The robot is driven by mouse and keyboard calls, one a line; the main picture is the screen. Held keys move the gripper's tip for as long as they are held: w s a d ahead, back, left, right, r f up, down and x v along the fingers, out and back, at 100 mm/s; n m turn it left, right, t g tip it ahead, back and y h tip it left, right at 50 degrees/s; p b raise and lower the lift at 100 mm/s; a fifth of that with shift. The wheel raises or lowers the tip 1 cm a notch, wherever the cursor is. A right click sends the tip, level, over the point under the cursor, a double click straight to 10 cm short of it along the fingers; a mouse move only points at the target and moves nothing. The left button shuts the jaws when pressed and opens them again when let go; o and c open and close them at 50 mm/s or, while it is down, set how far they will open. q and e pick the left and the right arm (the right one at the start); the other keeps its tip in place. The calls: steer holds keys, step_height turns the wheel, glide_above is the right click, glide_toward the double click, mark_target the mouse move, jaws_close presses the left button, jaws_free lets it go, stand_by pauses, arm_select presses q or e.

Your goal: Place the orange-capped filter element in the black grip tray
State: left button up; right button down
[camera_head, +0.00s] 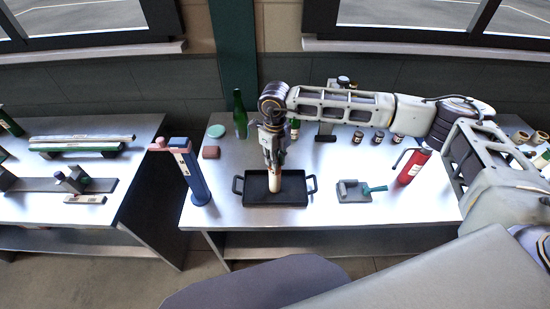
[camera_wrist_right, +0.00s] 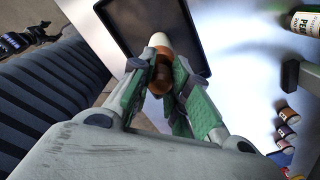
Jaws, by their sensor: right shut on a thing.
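The filter element (camera_head: 274,182) is a pale cylinder held upright by my right gripper (camera_head: 273,158) over the black grip tray (camera_head: 248,197). In the right wrist view the filter element (camera_wrist_right: 160,42) shows a white body and a brown-orange cap between the green-padded fingers of the right gripper (camera_wrist_right: 158,82). The black tray (camera_wrist_right: 193,42) lies beyond it. The filter element's lower end appears inside the tray's outline; I cannot tell if it touches the tray floor. My left gripper is not in view.
A blue dispenser (camera_head: 192,175) stands left of the tray. A grey block with a teal handle (camera_head: 354,191) and a red extinguisher-like bottle (camera_head: 412,167) are to the right. A green bottle (camera_head: 240,115) and several small jars (camera_head: 377,137) stand behind. The bench front is clear.

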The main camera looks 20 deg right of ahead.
steer(key=shift+f, duration=0.2)
steer(key=c, duration=1.4)
jaws_free()
steer(key=shift+o, duration=0.2)
steer(key=shift+r, duration=0.25)
steer(key=shift+w+r, duration=0.1)
steer(key=shift+r, duration=0.3)
step_height(320, 180, up, 11)
steer(key=b, duration=0.3)
